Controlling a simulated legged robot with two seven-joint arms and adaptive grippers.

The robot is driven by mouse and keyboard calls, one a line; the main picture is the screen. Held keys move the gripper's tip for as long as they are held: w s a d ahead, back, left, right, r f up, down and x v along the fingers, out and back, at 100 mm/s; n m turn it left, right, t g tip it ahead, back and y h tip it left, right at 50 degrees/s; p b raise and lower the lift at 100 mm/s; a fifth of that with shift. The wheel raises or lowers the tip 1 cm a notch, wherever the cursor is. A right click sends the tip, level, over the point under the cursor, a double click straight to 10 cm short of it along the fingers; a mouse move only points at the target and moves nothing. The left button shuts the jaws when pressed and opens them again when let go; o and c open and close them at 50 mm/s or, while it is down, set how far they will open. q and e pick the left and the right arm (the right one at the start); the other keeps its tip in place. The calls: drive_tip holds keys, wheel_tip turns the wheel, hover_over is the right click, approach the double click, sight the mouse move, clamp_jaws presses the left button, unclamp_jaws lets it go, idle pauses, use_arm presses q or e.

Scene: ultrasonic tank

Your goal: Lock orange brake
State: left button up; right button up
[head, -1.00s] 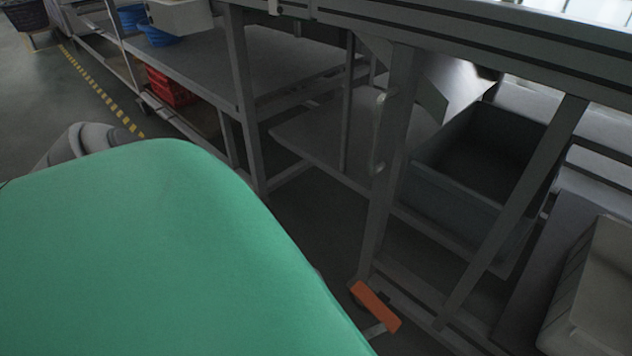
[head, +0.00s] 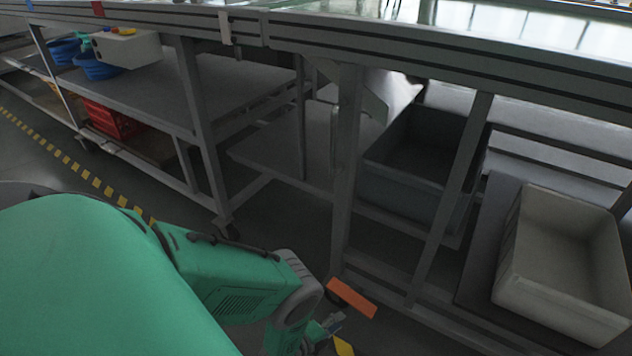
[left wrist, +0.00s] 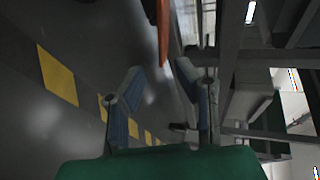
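The orange brake (head: 352,298) is a flat orange pedal at the foot of the grey metal frame, low near the floor. In the left wrist view the orange brake (left wrist: 163,32) shows as a narrow strip at the top, beyond the fingertips. My left gripper (head: 331,322) is low beside the pedal, just below and left of it in the head view. In the left wrist view my left gripper (left wrist: 159,70) has its two blue-grey fingers apart with nothing between them. Contact with the pedal does not show. My right gripper is not in view.
A grey bin (head: 400,188) and a pale bin (head: 565,310) sit on the frame at the right. A shelved cart (head: 150,95) with a red crate (head: 112,120) and blue bowls (head: 97,66) stands at the left. Open floor with yellow-black tape (head: 75,165) lies at the left.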

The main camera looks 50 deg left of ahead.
use_arm(q)
drive_tip(key=s+r+n+g+p, duration=0.3)
drive_tip(key=r+n, duration=0.1)
drive_tip(key=r, duration=0.3)
drive_tip(key=s+d+r+n+g+p, duration=0.1)
drive_tip(key=s+r+n+g+p, duration=0.2)
drive_tip(key=r, duration=0.5)
drive_tip(key=s+d+r+n+g+y+p, duration=0.1)
drive_tip(key=s+r+n+g+p, duration=0.2)
drive_tip(key=r+n, duration=0.3)
drive_tip(key=shift+s+r+g+p, duration=0.35)
drive_tip(key=shift+r+p, duration=0.1)
drive_tip(key=shift+r, duration=0.2)
drive_tip(key=shift+a, duration=0.1)
